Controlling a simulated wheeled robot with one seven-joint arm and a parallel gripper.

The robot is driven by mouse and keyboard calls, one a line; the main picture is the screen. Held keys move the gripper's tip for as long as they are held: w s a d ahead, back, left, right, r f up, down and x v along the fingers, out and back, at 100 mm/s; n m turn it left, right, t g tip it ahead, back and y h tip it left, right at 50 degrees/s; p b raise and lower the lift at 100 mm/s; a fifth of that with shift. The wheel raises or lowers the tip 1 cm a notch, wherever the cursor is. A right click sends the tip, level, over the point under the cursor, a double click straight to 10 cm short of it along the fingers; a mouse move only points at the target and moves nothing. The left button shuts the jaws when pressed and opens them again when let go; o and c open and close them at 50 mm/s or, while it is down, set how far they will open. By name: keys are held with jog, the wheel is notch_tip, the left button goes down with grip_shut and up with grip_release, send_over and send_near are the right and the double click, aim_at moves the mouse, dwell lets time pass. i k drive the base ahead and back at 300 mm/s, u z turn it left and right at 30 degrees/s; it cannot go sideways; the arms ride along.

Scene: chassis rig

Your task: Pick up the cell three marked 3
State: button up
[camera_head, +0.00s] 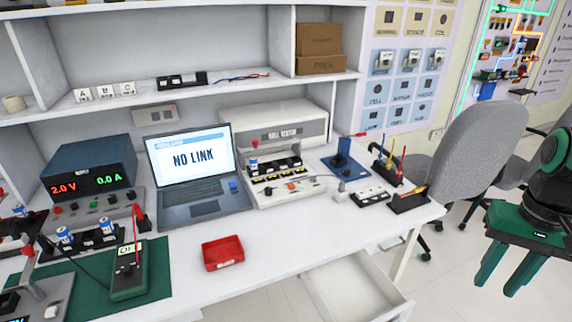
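Several small blue-and-white cells show, but I cannot read a 3 on any of them. Two cells, a left one (65,235) and a right one (106,227), stand in a black holder (85,243) left of the laptop. Another cell (253,166) stands upright at the cell tester's (275,135) front rack. A further cell (19,210) shows at the far left edge. My gripper (498,287) is at the far right, over the floor and well away from the bench and cells. Its green fingers are apart, with nothing visible between them.
A laptop (190,160) reading NO LINK stands mid-bench, with a red tray (223,252) in front. A multimeter (128,270) lies on a green mat (158,255). An open drawer (350,290) juts from the bench front.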

aim_at(253, 163)
jog(key=z, duration=2.25)
jog(key=k, duration=1.35)
jog(key=u, duration=2.15)
jog(key=i, duration=0.95)
jog(key=u, duration=0.05)
